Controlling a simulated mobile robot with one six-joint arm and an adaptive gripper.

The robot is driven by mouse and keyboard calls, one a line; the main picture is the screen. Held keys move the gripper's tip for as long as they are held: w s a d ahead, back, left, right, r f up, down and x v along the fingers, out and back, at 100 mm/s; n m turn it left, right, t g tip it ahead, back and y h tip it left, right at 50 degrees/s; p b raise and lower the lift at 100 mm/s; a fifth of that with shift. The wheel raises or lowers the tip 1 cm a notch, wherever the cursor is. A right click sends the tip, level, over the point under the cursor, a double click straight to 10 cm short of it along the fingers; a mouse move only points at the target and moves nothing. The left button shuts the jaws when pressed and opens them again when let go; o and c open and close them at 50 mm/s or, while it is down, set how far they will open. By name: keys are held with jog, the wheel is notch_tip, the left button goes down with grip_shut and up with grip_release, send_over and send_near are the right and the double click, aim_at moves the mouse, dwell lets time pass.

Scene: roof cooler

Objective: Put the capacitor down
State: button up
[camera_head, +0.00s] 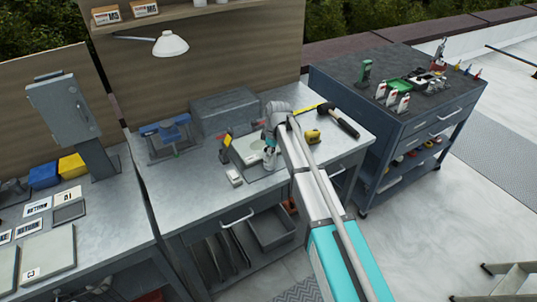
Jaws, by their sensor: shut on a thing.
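My gripper (269,148) points down over the middle of the right-hand metal workbench (205,190). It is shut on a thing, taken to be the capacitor. The capacitor is small here and mostly hidden by the fingers and wrist, so its outline is unclear. The gripper is at the right side of a grey tray-like box (240,153) with a pale face. I cannot tell whether the held thing touches the bench or the box.
A yellow tape measure (313,136) and a black-handled tool (343,122) lie right of my gripper. A small white block (234,178) is in front. A blue vise-like fixture (172,130) and a grey case (225,108) stand behind left. The bench's front left is clear.

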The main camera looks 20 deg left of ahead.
jog(key=shift+f, duration=0.15)
jog(key=o, duration=1.2)
jog(key=shift+o, duration=0.2)
notch_tip(320, 180, up, 12)
jog(key=d+p, duration=0.1)
jog(key=p, duration=1.1)
jog(key=shift+d, duration=0.4)
